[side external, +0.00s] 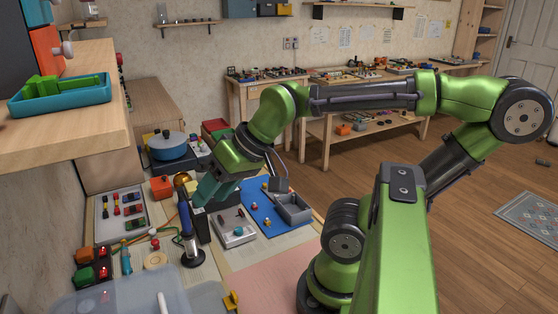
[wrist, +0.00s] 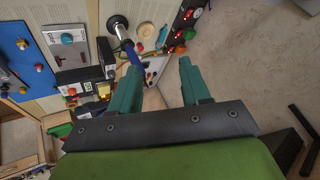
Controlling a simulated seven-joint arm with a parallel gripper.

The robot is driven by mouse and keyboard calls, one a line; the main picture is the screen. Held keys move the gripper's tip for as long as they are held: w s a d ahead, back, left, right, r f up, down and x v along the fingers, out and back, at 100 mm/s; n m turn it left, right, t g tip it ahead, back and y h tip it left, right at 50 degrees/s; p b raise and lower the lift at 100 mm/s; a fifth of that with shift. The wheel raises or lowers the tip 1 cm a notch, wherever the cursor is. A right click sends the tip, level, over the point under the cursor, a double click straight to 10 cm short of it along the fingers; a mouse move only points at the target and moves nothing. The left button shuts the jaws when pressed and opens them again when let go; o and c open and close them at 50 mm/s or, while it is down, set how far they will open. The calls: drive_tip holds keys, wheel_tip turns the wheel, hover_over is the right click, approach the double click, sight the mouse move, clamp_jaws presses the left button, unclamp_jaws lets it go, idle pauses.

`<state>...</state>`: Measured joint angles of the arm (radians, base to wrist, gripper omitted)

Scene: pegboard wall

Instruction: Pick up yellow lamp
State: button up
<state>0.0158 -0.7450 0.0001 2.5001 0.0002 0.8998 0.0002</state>
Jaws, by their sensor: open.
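I cannot pick out a clearly yellow lamp. A gold, dome-shaped thing (side external: 182,180), partly hidden behind my gripper in the side view, may be its shade. A slim blue upright piece (side external: 186,221) on a round dark base (side external: 192,258) stands just in front of my gripper; it also shows in the wrist view (wrist: 131,50), beside the left finger. My gripper (wrist: 160,68) is open with nothing between its teal fingers. In the side view my gripper (side external: 201,222) points down low over the bench, its tips partly hidden.
A blue pot (side external: 168,146) and an orange box (side external: 160,187) stand behind. A shelf (side external: 95,122) overhangs at upper left. The pink mat (side external: 275,282) is clear.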

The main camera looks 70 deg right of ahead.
drive_tip(key=w+d+f+m+g+h, duration=0.1)
drive_tip(key=d+f+m+g, duration=0.1)
drive_tip(key=d, duration=0.5)
drive_tip(key=w+d+f+m+g+h, duration=0.1)
drive_tip(key=d+f+m, duration=0.15)
drive_tip(key=d, duration=0.35)
drive_tip(key=g, duration=0.4)
hover_over(267, 221)
drive_tip(key=d, duration=0.1)
drive_tip(key=shift+n, duration=0.35)
wheel_tip(267, 221, down, 14)
drive_tip(key=shift+w+f, duration=0.1)
drive_tip(key=f, duration=0.5)
drive_tip(key=shift+a+f, duration=0.1)
drive_tip(key=shift+a, duration=0.15)
clamp_jaws()
